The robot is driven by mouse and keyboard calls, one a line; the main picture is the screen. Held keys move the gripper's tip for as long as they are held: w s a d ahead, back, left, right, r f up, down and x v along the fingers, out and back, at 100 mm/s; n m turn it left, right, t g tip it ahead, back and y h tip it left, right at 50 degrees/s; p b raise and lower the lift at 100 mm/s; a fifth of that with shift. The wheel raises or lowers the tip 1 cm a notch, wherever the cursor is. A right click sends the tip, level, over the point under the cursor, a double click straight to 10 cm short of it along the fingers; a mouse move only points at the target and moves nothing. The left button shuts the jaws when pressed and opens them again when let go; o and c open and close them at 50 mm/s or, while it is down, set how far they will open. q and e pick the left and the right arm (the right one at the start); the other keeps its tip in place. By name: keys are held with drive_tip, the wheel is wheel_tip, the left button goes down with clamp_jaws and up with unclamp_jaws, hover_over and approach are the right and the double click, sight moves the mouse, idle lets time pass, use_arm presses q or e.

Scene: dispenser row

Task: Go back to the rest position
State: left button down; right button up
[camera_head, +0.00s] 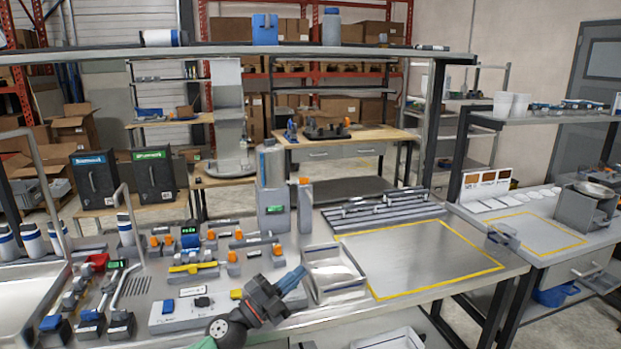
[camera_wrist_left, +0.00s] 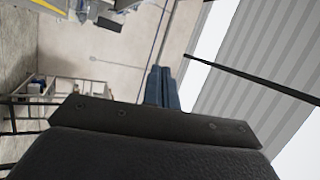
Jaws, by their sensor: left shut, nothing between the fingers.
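My left gripper (camera_head: 291,281) comes in at the bottom middle of the head view, dark with blue fingers. Its fingers are together with nothing between them. It is in front of the workbench (camera_head: 440,285) top, left of the open metal tray (camera_head: 333,270); from this view I cannot tell its exact height. The left wrist view shows the blue fingers (camera_wrist_left: 161,87) side by side against a wall and ceiling. My right gripper is not in either view.
A yellow-outlined area (camera_head: 425,255) on the bench is empty. Valves, fittings and tools crowd the bench's left part. A grey dispenser (camera_head: 271,195) stands behind the tray. A shelf (camera_head: 225,50) spans above, and a side bench (camera_head: 540,235) stands right.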

use_arm(q)
drive_tip(key=s+a+f+n+t+y, duration=0.1)
drive_tip(key=s+a+f+n+y, duration=0.4)
drive_tip(key=a+f+n+y, duration=0.45)
drive_tip(key=s+a+f+n+t+y, duration=0.1)
drive_tip(key=s+a+f+n+y, duration=0.55)
drive_tip(key=f+n+y, duration=0.45)
drive_tip(key=s+a+f+n+g+h, duration=0.15)
drive_tip(key=s+f+g, duration=0.45)
drive_tip(key=s, duration=0.6)
drive_tip(key=s+f+n+g+h, duration=0.15)
drive_tip(key=s+f+g, duration=0.4)
drive_tip(key=s, duration=0.75)
drive_tip(key=s+d+f+g, duration=0.1)
drive_tip(key=d+f, duration=0.1)
drive_tip(key=f, duration=1)
drive_tip(key=s+d+f+g, duration=0.1)
drive_tip(key=d+f, duration=0.2)
drive_tip(key=f, duration=0.9)
drive_tip(key=shift+s+f, duration=0.15)
drive_tip(key=shift+f, duration=0.1)
